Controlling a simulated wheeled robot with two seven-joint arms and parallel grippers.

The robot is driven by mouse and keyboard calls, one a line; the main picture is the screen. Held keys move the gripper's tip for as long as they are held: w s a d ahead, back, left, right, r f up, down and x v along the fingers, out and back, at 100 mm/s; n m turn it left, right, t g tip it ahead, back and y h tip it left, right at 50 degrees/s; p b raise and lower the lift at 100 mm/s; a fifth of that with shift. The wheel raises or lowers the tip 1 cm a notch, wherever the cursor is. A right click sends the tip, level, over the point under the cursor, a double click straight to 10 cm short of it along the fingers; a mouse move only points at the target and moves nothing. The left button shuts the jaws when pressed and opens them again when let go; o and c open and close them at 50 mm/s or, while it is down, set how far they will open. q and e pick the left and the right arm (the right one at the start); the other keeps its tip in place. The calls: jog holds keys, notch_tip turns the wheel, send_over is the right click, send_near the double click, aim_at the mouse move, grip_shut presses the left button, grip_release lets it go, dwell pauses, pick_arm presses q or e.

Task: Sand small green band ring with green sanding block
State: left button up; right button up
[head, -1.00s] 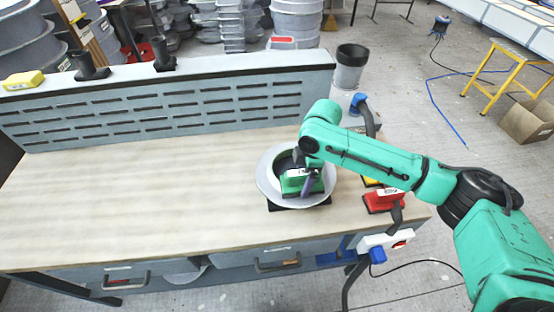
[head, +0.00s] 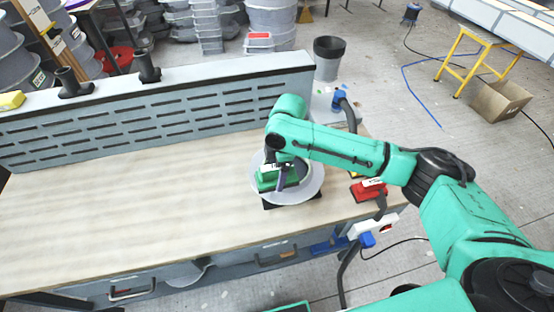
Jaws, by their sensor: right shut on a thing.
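The ring (head: 312,184) is a pale grey round mould part with a wide flat rim. It lies on a black pad (head: 272,206) near the right end of the workbench. My right gripper (head: 284,172) is over the ring's left and middle part, shut on the green sanding block (head: 268,181). The block is at the ring's inner left side; whether it touches the surface is hard to tell. A green band on the ring cannot be told apart from the block. My arm hides part of the ring's far side. My left gripper is not in view.
The wooden benchtop (head: 130,210) is clear to the left. A slotted grey back panel (head: 150,115) runs along its rear. A red tool (head: 368,190) and a white power strip (head: 372,226) sit at the right edge. A grey bin (head: 328,58) stands behind.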

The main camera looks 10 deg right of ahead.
aim_at(275, 166)
jog(key=shift+a+r, duration=0.2)
jog(key=shift+r, duration=1.35)
jog(key=shift+d+r, duration=0.15)
jog(key=shift+r, duration=0.35)
